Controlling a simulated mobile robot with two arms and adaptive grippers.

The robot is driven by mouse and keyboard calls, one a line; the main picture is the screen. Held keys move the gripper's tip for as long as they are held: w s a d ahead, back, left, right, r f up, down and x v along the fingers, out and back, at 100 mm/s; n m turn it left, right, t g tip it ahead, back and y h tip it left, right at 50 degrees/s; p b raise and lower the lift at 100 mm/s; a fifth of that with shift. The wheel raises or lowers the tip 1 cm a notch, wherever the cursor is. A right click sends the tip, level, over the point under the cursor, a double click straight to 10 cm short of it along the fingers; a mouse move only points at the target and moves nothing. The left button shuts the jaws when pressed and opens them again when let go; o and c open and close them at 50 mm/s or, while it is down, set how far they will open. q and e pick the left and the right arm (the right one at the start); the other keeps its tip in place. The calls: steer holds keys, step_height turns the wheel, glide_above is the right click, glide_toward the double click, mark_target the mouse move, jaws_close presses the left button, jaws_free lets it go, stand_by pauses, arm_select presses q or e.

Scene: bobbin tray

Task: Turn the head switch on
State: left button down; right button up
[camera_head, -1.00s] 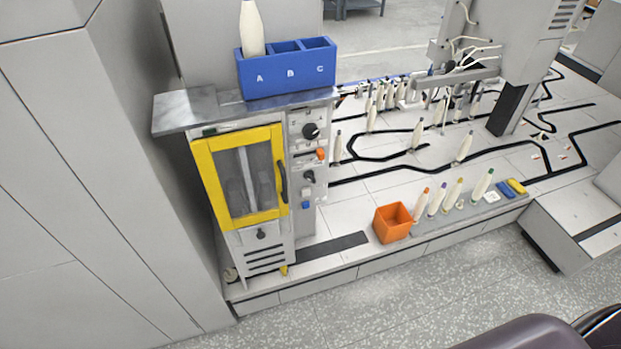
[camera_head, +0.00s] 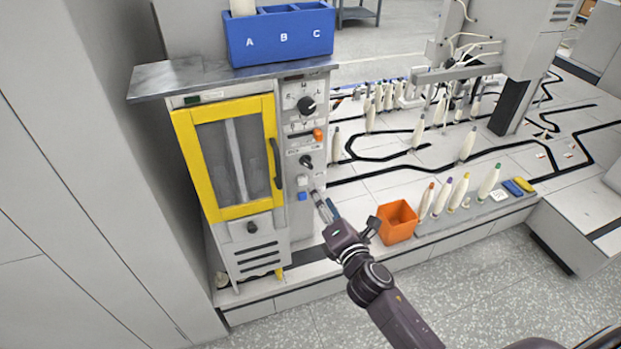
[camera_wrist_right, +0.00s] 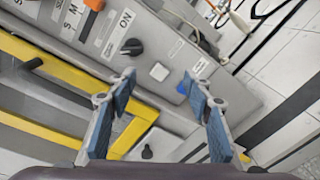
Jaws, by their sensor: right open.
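The machine's control panel carries a black rotary knob (camera_head: 306,161) at mid height, also seen in the right wrist view (camera_wrist_right: 132,46) beside an "ON" label. I take this knob as the head switch; its setting is hard to read. Below it are a white button (camera_wrist_right: 159,71) and a blue button (camera_wrist_right: 183,88). My right gripper (camera_head: 325,202) is low in front of the panel, near the blue button in the picture. Its fingers are spread and empty in the right wrist view (camera_wrist_right: 159,80), with no visible contact. My left gripper is out of view.
Higher on the panel are another black knob (camera_head: 307,105) and an orange switch (camera_head: 317,134). A yellow-framed door (camera_head: 187,165) is left of the panel. A blue A-B-C box (camera_head: 268,42) sits on top. An orange bin (camera_head: 397,222) and several bobbins stand right of my gripper.

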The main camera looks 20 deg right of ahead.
steer(key=n+t, duration=0.1)
steer(key=n, duration=0.1)
glide_toward(310, 165)
steer(key=w, duration=0.9)
steer(key=shift+w+a+f, duration=0.1)
steer(key=shift+w+a, duration=0.1)
steer(key=shift+w, duration=0.05)
steer(key=c, duration=1.1)
steer(key=shift+c, duration=0.2)
